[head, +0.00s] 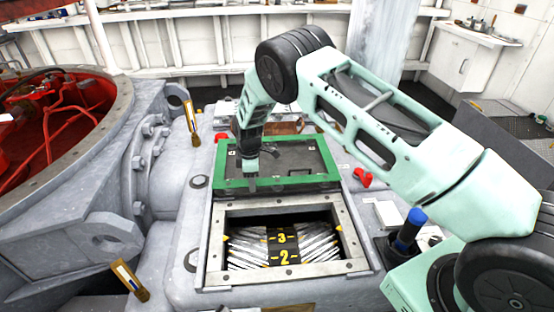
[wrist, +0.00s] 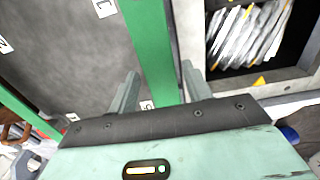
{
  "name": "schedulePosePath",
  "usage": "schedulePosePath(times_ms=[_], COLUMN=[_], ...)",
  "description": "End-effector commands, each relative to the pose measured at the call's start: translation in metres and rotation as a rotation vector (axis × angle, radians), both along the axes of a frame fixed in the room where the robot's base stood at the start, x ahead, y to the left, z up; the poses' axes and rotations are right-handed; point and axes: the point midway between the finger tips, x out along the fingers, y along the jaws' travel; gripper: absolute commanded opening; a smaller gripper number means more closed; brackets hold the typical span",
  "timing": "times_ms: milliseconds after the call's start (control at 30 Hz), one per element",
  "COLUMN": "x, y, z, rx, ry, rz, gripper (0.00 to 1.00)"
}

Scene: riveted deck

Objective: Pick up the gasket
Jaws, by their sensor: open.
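The gasket appears to be the green rectangular frame (head: 320,178) around a dark grey panel, lying flat behind the square opening. In the wrist view its green strip (wrist: 150,45) runs down between my two fingers. My gripper (head: 250,182) is over the frame's near side, left of its middle, pointing down. In the wrist view my gripper (wrist: 160,76) is open, with one finger on each side of the strip. I cannot tell how far the fingertips are above it or whether they touch it. My gripper hides a small part of the near strip.
The open hatch (head: 216,250), with a metal rim and yellow-marked fins inside, lies just in front. A red knob (head: 362,177) and a blue-handled tool (head: 410,230) are to the right. A large round flanged housing (head: 110,130) stands at left. Brass-coloured tags (head: 130,280) stick up nearby.

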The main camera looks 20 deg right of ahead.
Motion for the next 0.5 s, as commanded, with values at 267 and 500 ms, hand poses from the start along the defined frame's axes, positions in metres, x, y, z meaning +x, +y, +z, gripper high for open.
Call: schedulePosePath(times_ms=[267, 500], x=[0.000, 0.001], y=[0.000, 0.000], z=[0.001, 0.012], rx=[0.000, 0.001], ry=[-0.001, -0.001], rz=[0.000, 0.000], gripper=[0.16, 0.16])
